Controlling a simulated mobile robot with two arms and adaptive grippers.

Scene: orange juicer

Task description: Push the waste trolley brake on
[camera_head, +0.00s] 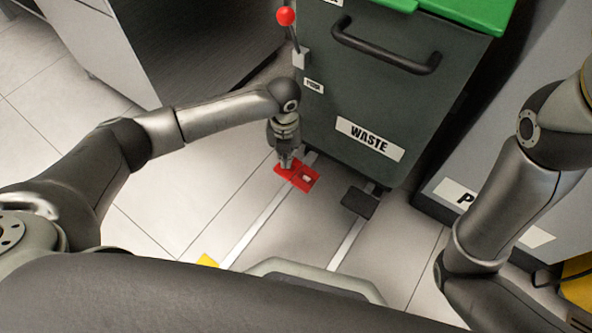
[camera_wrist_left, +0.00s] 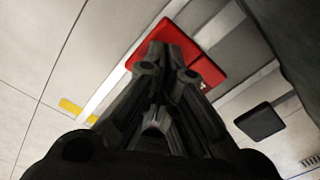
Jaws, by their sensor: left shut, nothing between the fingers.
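The waste trolley (camera_head: 385,100) is a dark grey-green bin with a green lid and a white WASTE label. A red brake pedal (camera_head: 303,178) sticks out low at its front left; it also shows in the left wrist view (camera_wrist_left: 207,28). My left gripper (camera_head: 285,163) points down with its fingers shut and empty, its tips over the left part of the red pedal. In the left wrist view the fingertips (camera_wrist_left: 167,50) overlap the pedal; I cannot tell whether they touch it. My right arm shows at the right, but its gripper is out of view.
A black pedal (camera_head: 359,202) sits right of the red one, also in the left wrist view (camera_wrist_left: 260,121). A lever with a red knob (camera_head: 286,16) stands at the trolley's left side. Pale floor strips run toward me. A grey cabinet (camera_head: 85,45) stands at the left.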

